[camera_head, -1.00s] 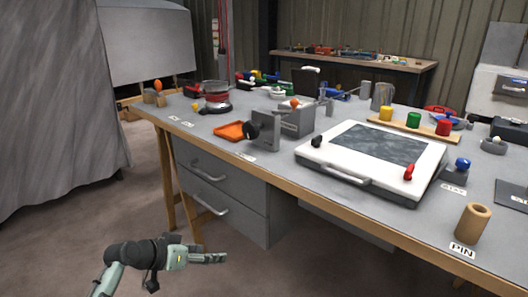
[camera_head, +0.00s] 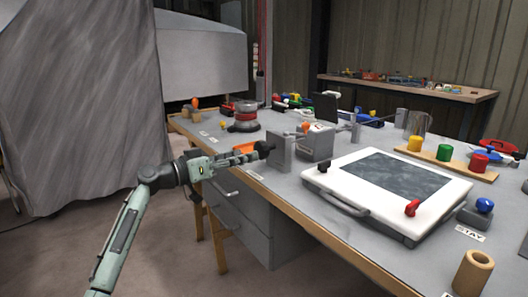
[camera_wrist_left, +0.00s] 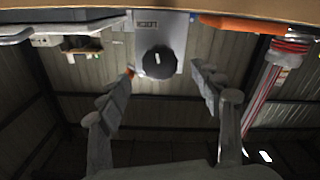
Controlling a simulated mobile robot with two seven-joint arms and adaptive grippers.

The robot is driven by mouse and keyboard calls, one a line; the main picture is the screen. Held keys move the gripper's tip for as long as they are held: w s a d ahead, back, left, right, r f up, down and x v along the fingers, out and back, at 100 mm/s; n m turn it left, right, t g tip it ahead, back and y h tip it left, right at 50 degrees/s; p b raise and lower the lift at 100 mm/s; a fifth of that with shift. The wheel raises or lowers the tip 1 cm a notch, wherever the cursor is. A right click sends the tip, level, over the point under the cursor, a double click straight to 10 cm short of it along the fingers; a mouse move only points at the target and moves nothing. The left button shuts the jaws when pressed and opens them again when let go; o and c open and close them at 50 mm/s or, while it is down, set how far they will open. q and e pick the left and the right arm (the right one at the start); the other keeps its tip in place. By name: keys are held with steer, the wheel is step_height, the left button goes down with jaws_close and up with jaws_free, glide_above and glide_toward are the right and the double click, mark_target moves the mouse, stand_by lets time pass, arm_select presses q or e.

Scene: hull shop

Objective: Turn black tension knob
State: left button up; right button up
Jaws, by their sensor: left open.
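A round black knob (camera_head: 265,149) sits on the face of an upright grey plate (camera_head: 281,153) near the bench's left front edge. In the left wrist view the black knob (camera_wrist_left: 158,61) shows a small white mark and appears between my two fingertips, ahead of them. My left gripper (camera_head: 246,156) is open and points right at the knob; it also shows in the left wrist view (camera_wrist_left: 163,76). I cannot tell whether the fingertips touch the knob. A smaller black knob (camera_head: 323,166) is on a white framed panel (camera_head: 352,197). My right gripper is not seen.
An orange tray (camera_head: 244,147) lies partly behind my left gripper. A grey block (camera_head: 317,143) stands behind the plate. The white panel also carries a red knob (camera_head: 412,208). A wooden cylinder (camera_head: 472,273) stands at the front right. Grey drawers (camera_head: 240,208) are below the bench top.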

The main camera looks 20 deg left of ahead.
mark_target(261, 151)
arm_select(q)
steer(key=x, duration=0.5)
steer(key=shift+w+d+p, duration=0.1)
steer(key=shift+d+p, duration=0.05)
steer(key=shift+p, duration=0.25)
steer(key=shift+w+d, duration=0.35)
steer(key=shift+w, duration=0.1)
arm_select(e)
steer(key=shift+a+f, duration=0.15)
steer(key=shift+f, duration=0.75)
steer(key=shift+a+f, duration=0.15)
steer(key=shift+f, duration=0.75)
arm_select(q)
steer(key=c, duration=1.2)
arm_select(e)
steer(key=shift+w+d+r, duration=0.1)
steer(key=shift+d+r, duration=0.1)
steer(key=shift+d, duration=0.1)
